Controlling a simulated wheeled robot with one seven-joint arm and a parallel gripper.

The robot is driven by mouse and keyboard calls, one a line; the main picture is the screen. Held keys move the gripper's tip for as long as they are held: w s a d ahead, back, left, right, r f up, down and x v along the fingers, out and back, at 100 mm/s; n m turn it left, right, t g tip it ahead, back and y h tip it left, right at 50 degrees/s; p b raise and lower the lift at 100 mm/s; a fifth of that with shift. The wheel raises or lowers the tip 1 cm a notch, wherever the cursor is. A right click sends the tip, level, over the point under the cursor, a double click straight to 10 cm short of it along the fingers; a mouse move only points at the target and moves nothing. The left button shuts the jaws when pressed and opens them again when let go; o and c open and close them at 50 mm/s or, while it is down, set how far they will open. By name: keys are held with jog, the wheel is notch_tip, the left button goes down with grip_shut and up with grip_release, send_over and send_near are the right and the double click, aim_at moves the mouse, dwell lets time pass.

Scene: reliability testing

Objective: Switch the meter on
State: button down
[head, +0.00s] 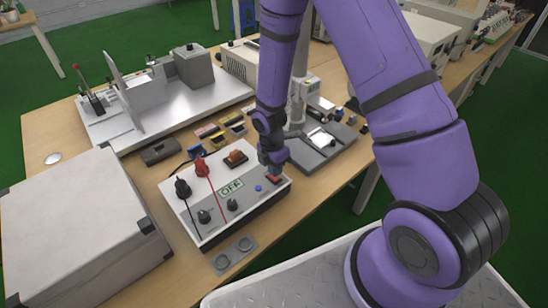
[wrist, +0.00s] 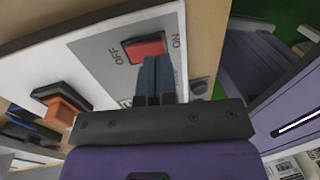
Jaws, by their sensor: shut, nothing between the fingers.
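In the wrist view the red switch (wrist: 147,48) sits in a black frame between the printed words OFF, on the left, and ON, on the right. My gripper (head: 273,170) is shut and empty, pointing down at the switch. In the wrist view its fingertips (wrist: 153,62) overlap the switch's near edge; I cannot tell whether they touch.
A large grey box (head: 75,225) stands left of the meter. A metal-plated apparatus (head: 160,100) is behind it. An orange switch (head: 236,158) and a small grey plate (head: 234,254) are nearby.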

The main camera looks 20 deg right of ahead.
jog(key=shift+s+f, duration=0.1)
jog(key=shift+f, duration=0.85)
jog(key=shift+s, duration=0.1)
